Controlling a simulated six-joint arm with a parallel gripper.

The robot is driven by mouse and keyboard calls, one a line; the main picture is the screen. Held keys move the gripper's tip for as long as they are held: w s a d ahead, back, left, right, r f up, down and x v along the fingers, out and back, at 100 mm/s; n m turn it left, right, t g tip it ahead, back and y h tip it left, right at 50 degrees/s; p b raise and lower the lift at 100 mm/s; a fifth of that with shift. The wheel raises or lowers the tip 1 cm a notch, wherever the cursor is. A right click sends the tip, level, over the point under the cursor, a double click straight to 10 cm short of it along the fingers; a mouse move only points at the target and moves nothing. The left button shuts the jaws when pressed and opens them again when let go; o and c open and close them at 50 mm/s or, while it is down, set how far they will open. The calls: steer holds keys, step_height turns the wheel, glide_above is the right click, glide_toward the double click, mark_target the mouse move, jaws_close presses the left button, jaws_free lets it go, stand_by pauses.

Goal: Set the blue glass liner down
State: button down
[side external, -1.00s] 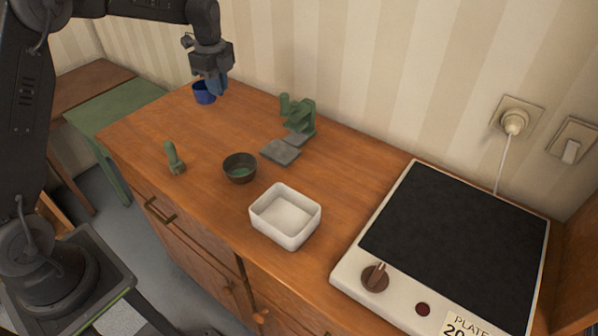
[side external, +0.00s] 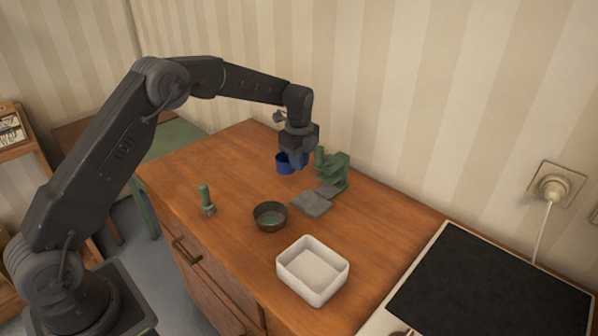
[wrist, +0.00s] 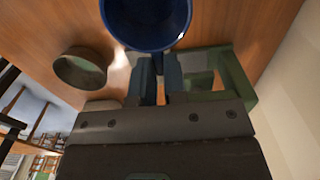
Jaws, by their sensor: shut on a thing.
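The blue glass liner (side external: 284,164) is a small, round, deep-blue cup. My gripper (side external: 298,164) is shut on its side wall, and the liner looks upright. In the wrist view the liner (wrist: 148,32) shows its round open mouth at the top, with the fingers of my gripper (wrist: 157,68) at its near wall. It hangs over the back of the wooden counter, left of a green stand (side external: 337,174). Its exact height above the wood is hard to tell.
A dark bowl (side external: 257,219) stands in front of the liner. A grey plate (side external: 311,204) lies before the stand. A green upright piece (side external: 205,198) is at left, a white tray (side external: 335,277) in front, and a hotplate (side external: 490,285) at right. Wood is bare at back left.

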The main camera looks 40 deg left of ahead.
steer(key=shift+f, duration=1.9)
steer(key=shift+f, duration=0.2)
steer(key=c, duration=1.2)
jaws_free()
steer(key=shift+o, duration=0.2)
steer(key=shift+r, duration=0.1)
step_height(320, 180, up, 12)
steer(key=shift+r, duration=0.2)
